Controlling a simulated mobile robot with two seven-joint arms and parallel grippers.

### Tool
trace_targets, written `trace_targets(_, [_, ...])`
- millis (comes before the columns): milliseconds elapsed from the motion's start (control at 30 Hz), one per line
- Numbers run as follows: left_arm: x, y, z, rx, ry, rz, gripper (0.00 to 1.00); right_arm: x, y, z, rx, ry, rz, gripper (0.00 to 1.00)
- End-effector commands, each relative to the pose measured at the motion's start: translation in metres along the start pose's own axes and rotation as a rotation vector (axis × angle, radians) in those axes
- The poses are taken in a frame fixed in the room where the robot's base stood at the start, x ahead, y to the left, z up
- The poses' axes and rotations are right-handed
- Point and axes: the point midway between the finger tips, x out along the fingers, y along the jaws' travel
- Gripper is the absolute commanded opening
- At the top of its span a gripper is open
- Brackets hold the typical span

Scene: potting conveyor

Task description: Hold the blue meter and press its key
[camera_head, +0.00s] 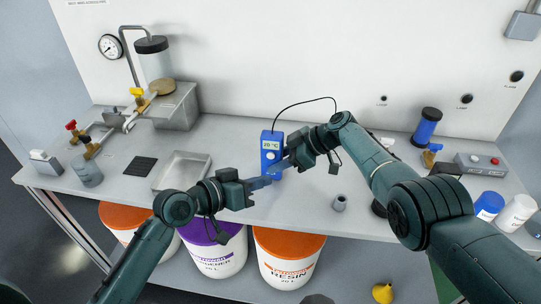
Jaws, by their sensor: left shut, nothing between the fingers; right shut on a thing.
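The blue meter (270,147) stands upright, slightly turned, over the middle of the bench, its pale display reading about 20 °C. My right gripper (284,163) comes in from the right and is shut on the meter's right side, near its lower half. My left gripper (264,182) is shut and empty, its fingertips just below the meter's lower front. I cannot tell whether these fingertips touch the meter. The key is not clearly visible. A dark cable loops from the meter's top toward the right.
A metal tray (180,171) and a dark mat (140,166) lie to the left. A blue cylinder (427,125) and a button box (481,163) stand on the right. Buckets sit below the bench.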

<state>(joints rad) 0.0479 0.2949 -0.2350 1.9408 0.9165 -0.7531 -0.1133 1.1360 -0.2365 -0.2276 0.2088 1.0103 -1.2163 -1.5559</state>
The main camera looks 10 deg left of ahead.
Motion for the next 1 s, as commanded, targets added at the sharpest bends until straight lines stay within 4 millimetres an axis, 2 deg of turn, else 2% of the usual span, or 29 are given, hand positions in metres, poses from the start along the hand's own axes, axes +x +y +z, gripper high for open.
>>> trace_targets(300, [0.0002,-0.0002,-0.0001,0.0,0.0,0.0,0.0,0.0004,-0.0004,0.0008,0.001,-0.001,-0.001,0.16])
trace_targets(333, [0.0002,-0.0002,-0.0002,0.0,0.0,0.0,0.0,0.0004,-0.0004,0.0008,0.001,-0.001,-0.001,0.34])
trace_targets(633, [0.0002,-0.0001,-0.0002,0.0,0.0,0.0,0.0,0.0002,-0.0001,0.0004,0.0,-0.001,0.0,0.58])
trace_targets(1000, [0.0002,-0.0001,-0.0002,0.0,0.0,0.0,0.0,-0.0035,0.0008,0.0006,0.0,0.002,0.0,0.58])
